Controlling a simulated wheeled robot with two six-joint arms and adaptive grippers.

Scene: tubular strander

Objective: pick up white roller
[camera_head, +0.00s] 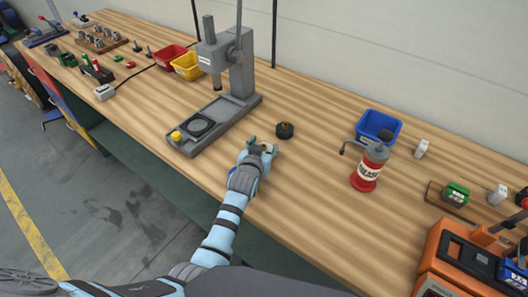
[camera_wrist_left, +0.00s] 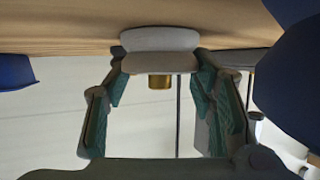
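The white roller (camera_head: 266,147) stands on the wooden bench, to the right of the grey press base. In the left wrist view the white roller (camera_wrist_left: 160,45) shows as a pale, waisted piece with a brass end (camera_wrist_left: 159,82), against the bench top. My left gripper (camera_head: 265,150) reaches it from the front. In the wrist view its green-padded fingers (camera_wrist_left: 161,72) are spread, one on each side of the roller. Their tips are close to its edges; whether they touch is unclear. My right gripper is not in view.
A grey press (camera_head: 226,70) stands left of my left gripper. A black knob (camera_head: 285,130) lies just beyond it. A red bottle (camera_head: 370,167) and a blue bin (camera_head: 378,126) stand to the right. The bench between gripper and bottle is clear.

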